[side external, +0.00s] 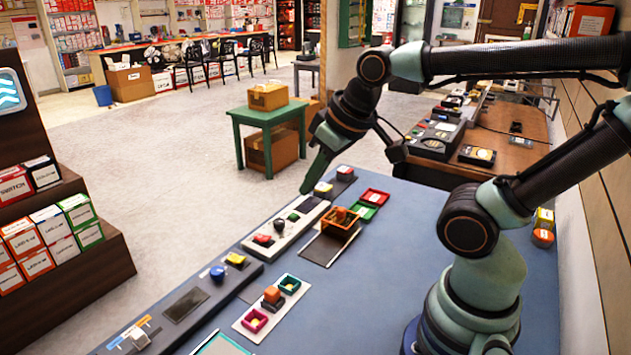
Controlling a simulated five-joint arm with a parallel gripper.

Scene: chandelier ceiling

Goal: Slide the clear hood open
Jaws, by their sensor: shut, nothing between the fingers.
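A small clear, pale piece, which looks like the hood (139,337), sits at the near left end of a long dark grey rail (205,290) along the blue table's left edge. An orange and blue label lies beside it. It is too small to tell how far the hood is open. My gripper (306,188) is shut and empty, pointing down at the table's far end. It is well away from the hood, close to the far end of a white panel with knobs (287,229).
The blue table (400,222) holds an orange bin (341,224) on a dark plate, red and green trays (371,203), and a white board with coloured blocks (272,306). A blue knob (217,272) and yellow piece (235,259) stand on the rail.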

